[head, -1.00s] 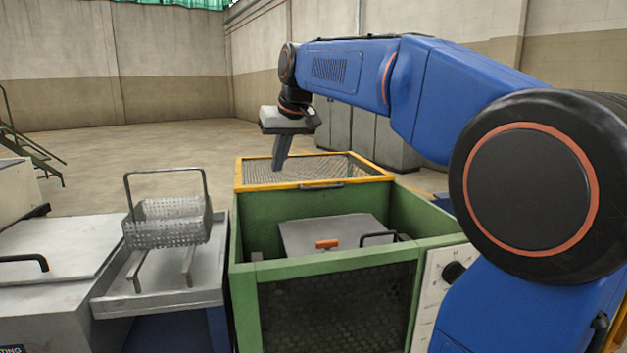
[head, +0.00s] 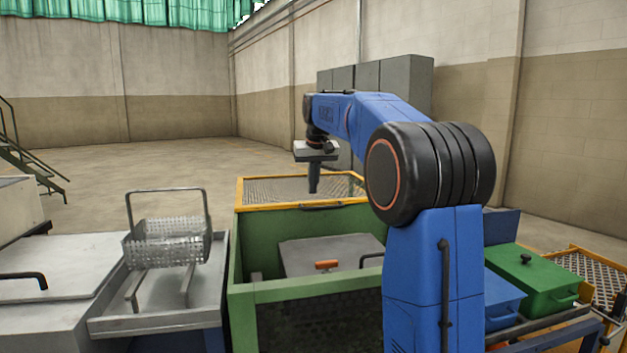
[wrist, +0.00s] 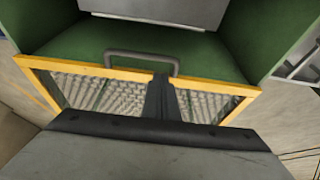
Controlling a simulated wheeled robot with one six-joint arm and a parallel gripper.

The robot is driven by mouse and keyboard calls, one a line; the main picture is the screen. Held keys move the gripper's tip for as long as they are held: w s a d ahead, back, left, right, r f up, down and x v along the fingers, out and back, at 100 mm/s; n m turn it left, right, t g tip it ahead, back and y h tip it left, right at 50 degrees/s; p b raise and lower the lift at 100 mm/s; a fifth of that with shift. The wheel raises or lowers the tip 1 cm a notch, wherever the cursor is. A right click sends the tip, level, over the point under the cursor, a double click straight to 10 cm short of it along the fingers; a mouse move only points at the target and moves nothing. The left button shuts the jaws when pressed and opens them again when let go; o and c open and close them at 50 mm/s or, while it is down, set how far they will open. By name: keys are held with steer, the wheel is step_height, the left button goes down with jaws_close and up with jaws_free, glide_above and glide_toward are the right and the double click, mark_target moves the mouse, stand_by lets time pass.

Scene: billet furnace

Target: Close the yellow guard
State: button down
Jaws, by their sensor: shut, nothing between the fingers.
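The yellow guard (head: 262,207) is a yellow-framed mesh panel at the far side of the green box (head: 262,291). It lies swung back, roughly flat, leaving the box open on top. Its grey handle (head: 321,206) is on the edge nearest the box. The guard also shows in the wrist view (wrist: 95,70), with its handle (wrist: 140,55) beyond my fingers. My gripper (head: 314,190) points down, above or just at the mesh, shut and empty. In the wrist view the shut fingers (wrist: 163,82) overlap the guard's yellow front bar near the handle; I cannot tell whether they touch it.
Inside the green box is a grey lid (head: 330,250) with an orange-handled part (head: 327,265). A wire basket (head: 165,243) stands on a grey tray to the left. A green lidded box (head: 530,275) and a blue box (head: 502,300) are at right. Floor behind is clear.

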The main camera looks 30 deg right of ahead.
steer(key=shift+x, duration=2.7)
steer(key=shift+a, duration=0.1)
